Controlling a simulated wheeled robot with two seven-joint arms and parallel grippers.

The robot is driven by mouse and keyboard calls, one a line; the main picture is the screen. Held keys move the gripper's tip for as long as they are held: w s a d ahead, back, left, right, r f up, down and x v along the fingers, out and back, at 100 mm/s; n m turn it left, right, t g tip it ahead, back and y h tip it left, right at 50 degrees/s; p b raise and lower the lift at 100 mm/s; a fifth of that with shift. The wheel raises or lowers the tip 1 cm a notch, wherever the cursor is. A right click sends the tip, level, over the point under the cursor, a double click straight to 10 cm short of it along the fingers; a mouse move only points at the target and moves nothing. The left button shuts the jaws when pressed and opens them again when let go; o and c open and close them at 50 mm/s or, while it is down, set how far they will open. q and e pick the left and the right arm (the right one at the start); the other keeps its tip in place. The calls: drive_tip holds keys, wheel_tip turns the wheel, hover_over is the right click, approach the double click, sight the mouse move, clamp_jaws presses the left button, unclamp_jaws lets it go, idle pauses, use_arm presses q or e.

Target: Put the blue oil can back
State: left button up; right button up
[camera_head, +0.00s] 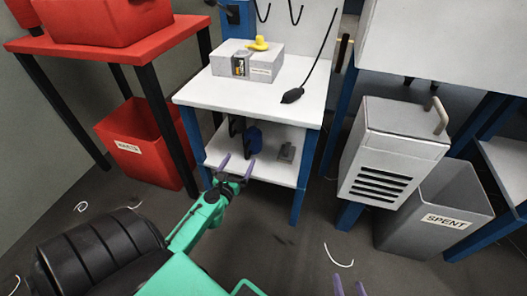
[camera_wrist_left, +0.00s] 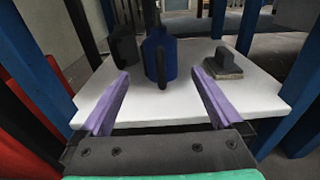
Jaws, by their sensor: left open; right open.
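The blue oil can (camera_head: 254,139) stands upright on the white lower shelf (camera_head: 272,169) of the bench. It also shows in the left wrist view (camera_wrist_left: 171,58), with a dark upright bar on its near side. My left gripper (camera_head: 237,165) is open and empty at the front of that shelf. In the left wrist view its purple fingers (camera_wrist_left: 160,85) point toward the can, which lies beyond the fingertips and between their lines, not touched. My right gripper (camera_head: 349,286) is open at the bottom edge of the head view, far from the shelf; only its fingertips show.
A black object (camera_wrist_left: 124,47) stands left of the can, and a grey block on a base (camera_wrist_left: 224,65) lies to its right. Blue bench legs (camera_head: 305,178) flank the shelf. A red bin (camera_head: 150,165) stands left; a grey SPENT bin (camera_head: 410,228) stands right.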

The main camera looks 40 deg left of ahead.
use_arm(q)
drive_tip(key=s+d+f+n+g+h, duration=0.1)
drive_tip(key=s+d+n+h, duration=0.3)
drive_tip(key=d+n, duration=0.6)
drive_tip(key=s+d+f+n+g+h, duration=0.2)
drive_tip(key=s+d+n+h, duration=0.2)
drive_tip(key=d+n, duration=0.6)
drive_tip(key=s+d+f+n+g+h, duration=0.2)
drive_tip(key=s+d+n+h, duration=0.2)
drive_tip(key=d+n, duration=0.6)
drive_tip(key=s+d, duration=0.1)
drive_tip(key=d, duration=0.3)
drive_tip(key=shift+d+h, duration=0.25)
drive_tip(key=shift+h, duration=0.05)
